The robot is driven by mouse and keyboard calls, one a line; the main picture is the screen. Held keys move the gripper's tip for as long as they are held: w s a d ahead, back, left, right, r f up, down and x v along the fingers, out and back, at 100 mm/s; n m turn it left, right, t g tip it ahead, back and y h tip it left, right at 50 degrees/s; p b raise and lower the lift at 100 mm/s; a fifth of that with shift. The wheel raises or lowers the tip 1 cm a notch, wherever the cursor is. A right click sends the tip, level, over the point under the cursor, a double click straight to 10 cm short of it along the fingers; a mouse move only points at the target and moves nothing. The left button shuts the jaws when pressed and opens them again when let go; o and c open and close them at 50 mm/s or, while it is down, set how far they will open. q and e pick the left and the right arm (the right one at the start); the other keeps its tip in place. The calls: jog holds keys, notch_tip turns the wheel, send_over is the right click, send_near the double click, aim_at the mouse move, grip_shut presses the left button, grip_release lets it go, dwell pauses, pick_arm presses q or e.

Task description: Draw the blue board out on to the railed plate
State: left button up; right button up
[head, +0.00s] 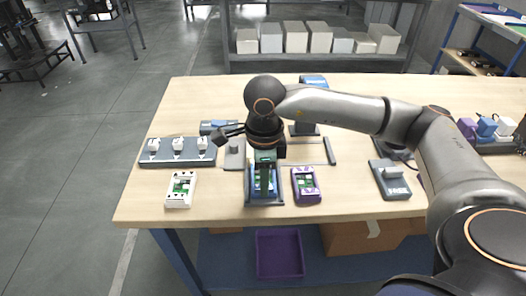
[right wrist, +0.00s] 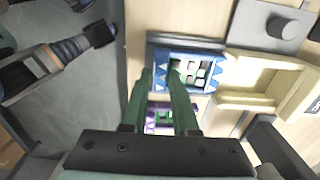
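The blue board (head: 254,183) lies at the front middle of the table, partly covered by my gripper. In the right wrist view it shows as a blue frame (right wrist: 218,72) with white triangles and pale blocks inside. It lies on the dark grey railed plate (head: 264,203), next to a cream open-ended housing (right wrist: 240,96) whose visible recess is empty. My right gripper (head: 265,187) points down over the board.
A purple-framed board (head: 306,184) lies close on the right and a white-framed one (head: 180,189) on the left. A grey rack (head: 178,160) with white pieces and a knobbed grey block (head: 235,153) stand behind left. A grey block (head: 390,180) lies right.

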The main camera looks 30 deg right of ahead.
jog(key=o, duration=0.3)
jog(key=shift+r, duration=0.1)
jog(key=shift+r+p, duration=2)
jog(key=shift+r, duration=0.9)
